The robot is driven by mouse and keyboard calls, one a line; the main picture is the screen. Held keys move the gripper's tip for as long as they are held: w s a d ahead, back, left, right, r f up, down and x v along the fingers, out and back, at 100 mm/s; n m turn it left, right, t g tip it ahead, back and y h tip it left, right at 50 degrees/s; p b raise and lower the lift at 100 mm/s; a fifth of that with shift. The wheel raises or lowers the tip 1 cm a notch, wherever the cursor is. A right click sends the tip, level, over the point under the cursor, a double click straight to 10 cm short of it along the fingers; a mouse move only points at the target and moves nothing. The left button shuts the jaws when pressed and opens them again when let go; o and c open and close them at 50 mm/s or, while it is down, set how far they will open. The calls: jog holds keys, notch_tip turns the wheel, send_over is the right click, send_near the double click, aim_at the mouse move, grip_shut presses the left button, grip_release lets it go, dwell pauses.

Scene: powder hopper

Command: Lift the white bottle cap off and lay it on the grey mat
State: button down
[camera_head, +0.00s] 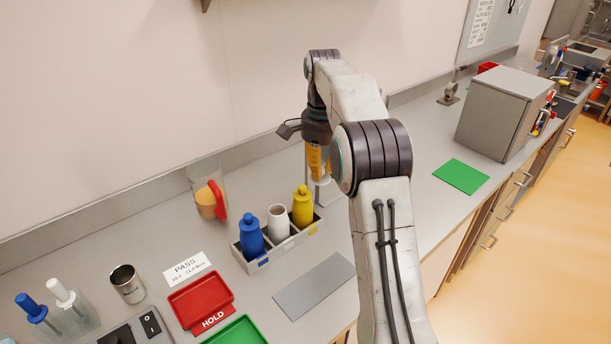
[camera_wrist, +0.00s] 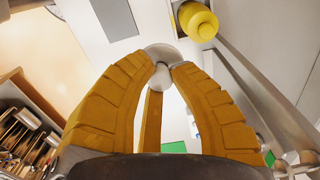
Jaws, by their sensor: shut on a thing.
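My gripper (camera_head: 318,174) is shut on the white bottle cap (camera_head: 320,182), right of and behind the yellow bottle. In the wrist view, the orange fingers of my gripper (camera_wrist: 163,66) pinch the cap's knob, with the pale round cap (camera_wrist: 160,51) at the tips. The white bottle (camera_head: 278,223) stands upright in the rack between the blue and yellow bottles, with no cap like theirs on top. The grey mat (camera_head: 314,286) lies bare on the bench in front of the rack, apart from my gripper.
The grey rack (camera_head: 278,250) holds the blue bottle (camera_head: 250,236) and the yellow bottle (camera_head: 302,207). The yellow one also shows near the cap in the wrist view (camera_wrist: 197,21). A red tray (camera_head: 201,299) is left of the mat. A green mat (camera_head: 461,177) lies right.

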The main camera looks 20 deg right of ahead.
aim_at(324, 168)
jog(key=shift+s+d+r+p, duration=0.2)
jog(key=shift+d+r+p, duration=0.15)
jog(key=shift+r, duration=0.3)
jog(key=shift+r+p, duration=1.4)
jog(key=shift+p, duration=0.35)
